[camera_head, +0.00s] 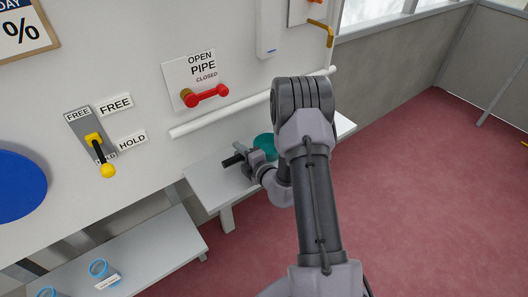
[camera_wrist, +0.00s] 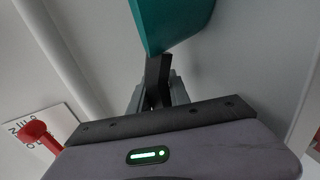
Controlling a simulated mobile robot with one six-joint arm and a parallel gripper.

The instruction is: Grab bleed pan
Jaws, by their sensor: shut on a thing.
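The bleed pan is the teal thing (camera_head: 264,143) at the shelf by the wall, partly hidden behind my arm in the head view. In the wrist view the teal pan (camera_wrist: 172,20) fills the top middle, and only part of it shows. My gripper (camera_head: 241,155) is low over the shelf, just left of the pan. In the wrist view my gripper's dark fingers (camera_wrist: 160,72) are closed at the pan's lower edge. The gripper is shut on the pan; the exact contact is partly hidden.
A white shelf (camera_head: 210,178) runs along the wall under a white pipe (camera_head: 200,121). A red valve handle (camera_head: 207,95) and a yellow-knobbed lever (camera_head: 105,160) are on the wall. A lower bench (camera_head: 150,262) holds blue rings. Red floor (camera_head: 430,200) is clear at right.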

